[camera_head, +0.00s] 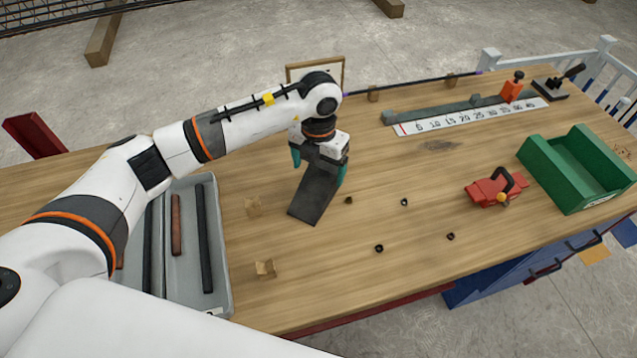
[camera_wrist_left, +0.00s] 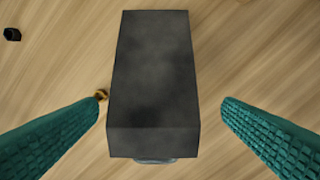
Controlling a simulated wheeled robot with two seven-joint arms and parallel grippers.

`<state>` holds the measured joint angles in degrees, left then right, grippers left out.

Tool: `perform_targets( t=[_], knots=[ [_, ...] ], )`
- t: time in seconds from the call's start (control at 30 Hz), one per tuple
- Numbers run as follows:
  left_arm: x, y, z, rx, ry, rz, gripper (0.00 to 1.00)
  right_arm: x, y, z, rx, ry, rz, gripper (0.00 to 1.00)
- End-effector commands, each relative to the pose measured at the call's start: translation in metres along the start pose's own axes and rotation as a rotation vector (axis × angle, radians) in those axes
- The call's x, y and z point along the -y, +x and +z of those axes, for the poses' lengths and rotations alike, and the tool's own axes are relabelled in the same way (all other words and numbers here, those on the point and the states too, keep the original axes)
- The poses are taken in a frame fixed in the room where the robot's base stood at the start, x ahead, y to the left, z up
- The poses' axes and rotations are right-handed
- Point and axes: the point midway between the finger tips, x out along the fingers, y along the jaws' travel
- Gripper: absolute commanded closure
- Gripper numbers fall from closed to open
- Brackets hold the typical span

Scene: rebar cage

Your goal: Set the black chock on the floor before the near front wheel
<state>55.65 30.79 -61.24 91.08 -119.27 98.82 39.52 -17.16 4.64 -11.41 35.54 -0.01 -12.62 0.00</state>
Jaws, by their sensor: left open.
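The black chock (camera_head: 312,198) is a dark, wedge-like block lying on the wooden workbench. My left gripper (camera_head: 318,166) is over its far end, pointing down, with its teal fingers on either side. In the left wrist view the chock (camera_wrist_left: 152,75) lies between the two open fingers, with clear gaps to both. The fingers are not closed on it. The near front wheel is not in view in either picture. My right gripper is not in view.
Concrete floor (camera_head: 230,45) shows beyond.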

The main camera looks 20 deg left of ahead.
Motion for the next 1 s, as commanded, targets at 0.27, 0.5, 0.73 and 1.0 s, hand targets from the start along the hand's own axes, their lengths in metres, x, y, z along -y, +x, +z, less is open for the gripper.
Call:
perform_targets(
  t=[0.27,0.5,0.73,1.0],
  knots=[
    [-0.005,0.035,0.009,0.006,0.001,0.001,0.11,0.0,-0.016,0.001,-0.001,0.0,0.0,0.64],
    [-0.005,0.053,0.008,0.001,0.001,0.001,0.11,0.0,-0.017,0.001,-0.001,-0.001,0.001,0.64],
    [-0.005,0.052,0.008,0.0,0.001,0.001,0.22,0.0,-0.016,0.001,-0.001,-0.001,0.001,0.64],
    [-0.005,0.052,0.008,0.0,0.001,0.001,0.67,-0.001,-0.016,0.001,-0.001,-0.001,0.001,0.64]
  ],
)
